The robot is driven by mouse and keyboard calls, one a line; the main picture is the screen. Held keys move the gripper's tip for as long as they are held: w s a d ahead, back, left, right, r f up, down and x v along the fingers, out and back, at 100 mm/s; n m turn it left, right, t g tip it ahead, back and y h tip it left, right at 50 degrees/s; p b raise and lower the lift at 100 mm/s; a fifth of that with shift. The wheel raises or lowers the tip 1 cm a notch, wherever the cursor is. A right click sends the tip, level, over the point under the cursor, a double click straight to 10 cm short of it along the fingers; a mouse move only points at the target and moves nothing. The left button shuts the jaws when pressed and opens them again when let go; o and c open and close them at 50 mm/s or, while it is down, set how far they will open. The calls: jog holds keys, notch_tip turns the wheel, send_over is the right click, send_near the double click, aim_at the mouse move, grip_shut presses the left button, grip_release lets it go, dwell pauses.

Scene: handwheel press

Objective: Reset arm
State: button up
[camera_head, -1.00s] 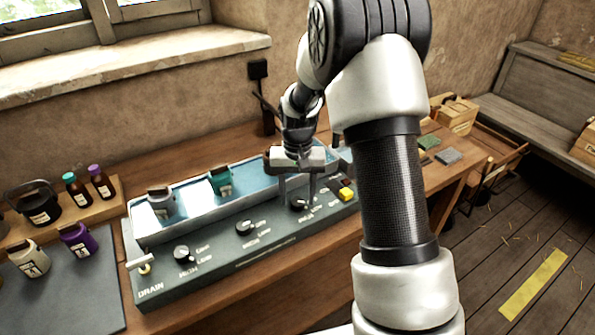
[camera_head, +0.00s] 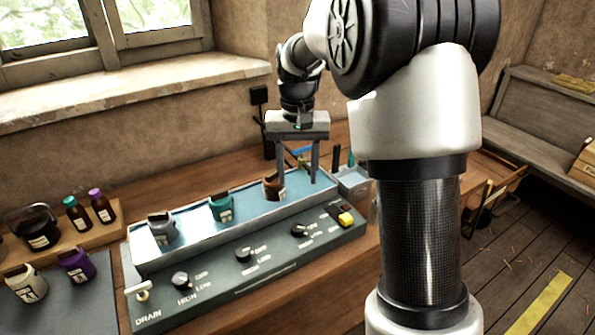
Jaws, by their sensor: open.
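My gripper (camera_head: 298,177) is open and empty, with its two fingers pointing down. It hangs above the right part of the blue-topped tray (camera_head: 195,222), behind the control panel (camera_head: 160,305). A brown-topped jar (camera_head: 274,188) stands in the tray just left of the fingers; whether the left finger touches it I cannot tell. My arm rises at the right and hides part of the table behind it.
A grey jar (camera_head: 161,228) and a teal jar (camera_head: 221,207) stand in the tray. The panel has several knobs, a yellow button (camera_head: 346,219) and a drain lever (camera_head: 141,291). A purple jar (camera_head: 76,264) and bottles (camera_head: 101,206) stand at left.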

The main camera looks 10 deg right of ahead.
jog(key=s+r+t+p, duration=0.1)
jog(key=s+r, duration=0.5)
jog(key=r, duration=0.2)
jog(key=s+r+n+t+p, duration=0.1)
jog(key=s+r+t, duration=0.1)
jog(key=s, duration=0.7)
jog(key=s+r+n+t+p, duration=0.1)
jog(key=s+r+t+p, duration=0.1)
jog(key=s, duration=0.8)
jog(key=shift+s+r+t, duration=0.2)
jog(key=shift+r+t, duration=0.1)
jog(key=shift+r, duration=0.25)
jog(key=shift+d, duration=0.1)
